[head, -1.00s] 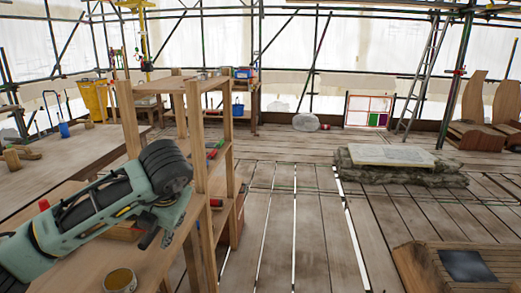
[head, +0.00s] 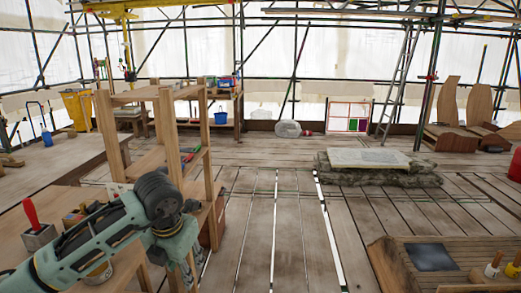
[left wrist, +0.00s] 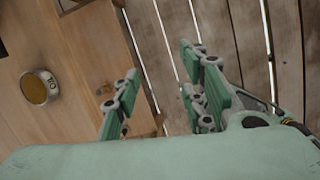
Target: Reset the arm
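My left arm comes in from the lower left of the head view, in front of a wooden shelf. Its left gripper (head: 190,275) hangs downward by the shelf's lower end, partly cut off by the bottom edge. In the left wrist view the same gripper (left wrist: 160,65) has its green-padded fingers spread apart with nothing between them. Below it are the wooden bench top and the plank floor. My right arm and gripper do not show.
The wooden shelf (head: 165,128) stands close to my left arm. A round tin (left wrist: 40,87) sits on the bench beside the gripper. A red-handled tool (head: 31,214) stands in a grey block at left. Open plank floor (head: 280,215) lies right of the shelf.

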